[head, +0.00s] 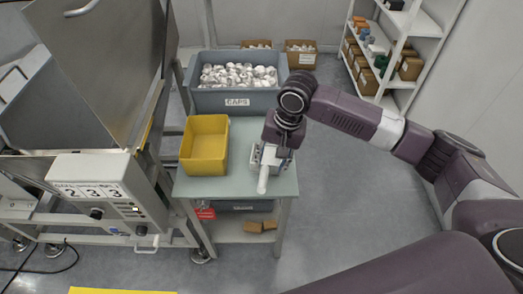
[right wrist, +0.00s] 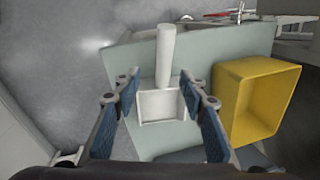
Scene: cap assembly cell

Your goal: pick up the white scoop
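The white scoop lies on the small grey-green table (head: 240,185). In the head view its handle (head: 263,180) points toward the table's front edge, and my right gripper (head: 270,157) is over its other end. In the right wrist view the scoop's square, hollow head (right wrist: 161,105) lies between the two blue-padded fingers of my right gripper (right wrist: 168,110). The fingers are apart, with a gap on each side of the scoop, so the gripper is open around it. The handle (right wrist: 165,55) extends away from the gripper. My left gripper is not in view.
A yellow bin (head: 204,146) stands on the table left of the scoop. A grey crate labelled CAPS (head: 237,101), full of white caps, is behind. A large metal machine (head: 100,170) stands at the left. Shelves (head: 400,45) stand at the back right.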

